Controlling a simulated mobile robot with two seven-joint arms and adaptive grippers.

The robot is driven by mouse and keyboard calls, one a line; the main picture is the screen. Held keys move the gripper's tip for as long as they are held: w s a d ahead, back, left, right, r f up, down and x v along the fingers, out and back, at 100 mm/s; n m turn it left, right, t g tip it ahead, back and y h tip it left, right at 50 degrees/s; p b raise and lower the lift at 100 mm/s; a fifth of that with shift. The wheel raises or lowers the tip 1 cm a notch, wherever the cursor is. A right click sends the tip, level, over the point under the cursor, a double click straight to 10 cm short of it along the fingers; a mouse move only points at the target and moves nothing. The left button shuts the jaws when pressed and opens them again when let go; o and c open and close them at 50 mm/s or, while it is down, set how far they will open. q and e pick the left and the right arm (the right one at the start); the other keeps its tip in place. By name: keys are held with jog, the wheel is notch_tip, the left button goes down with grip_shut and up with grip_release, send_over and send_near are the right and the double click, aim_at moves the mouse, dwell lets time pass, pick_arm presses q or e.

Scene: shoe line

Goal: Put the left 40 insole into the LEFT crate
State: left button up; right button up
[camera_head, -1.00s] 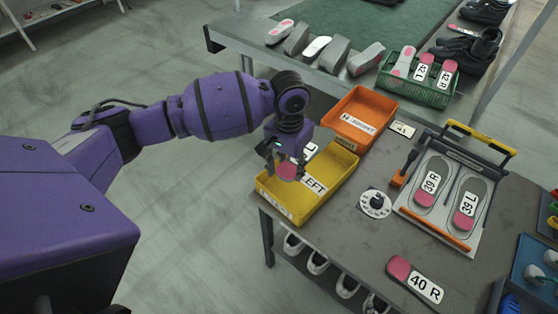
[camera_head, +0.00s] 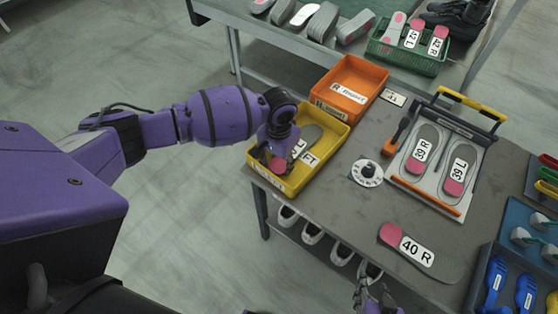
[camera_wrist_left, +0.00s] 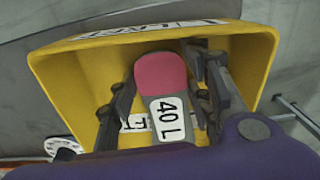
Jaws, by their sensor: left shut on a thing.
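The 40 L insole, grey with a pink heel (camera_head: 277,167) and a white label, is in the yellow LEFT crate (camera_head: 327,160). In the left wrist view the insole's pink end (camera_wrist_left: 160,73) and its "40 L" label show between the fingers, with the yellow crate walls (camera_wrist_left: 58,88) around them. My left gripper (camera_head: 273,160) is shut on the insole, with its fingers down within the crate. I cannot tell whether the insole touches the crate floor. My right gripper (camera_head: 378,300) shows only partly at the bottom edge of the head view; its fingers are unclear.
An orange crate (camera_head: 322,97) stands just behind the yellow one. A 40 R insole (camera_head: 440,262) lies on the grey table at the front. A fixture (camera_head: 430,185) holds insoles 39 R and 39 L. A round dial (camera_head: 366,173) stands beside the yellow crate.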

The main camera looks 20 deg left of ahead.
pick_arm(q)
jog(key=o, duration=0.6)
jog(key=shift+f, duration=0.15)
jog(key=o, duration=0.4)
notch_tip(320, 180, up, 12)
jog(key=shift+r+p, duration=0.25)
jog(key=shift+p, duration=0.3)
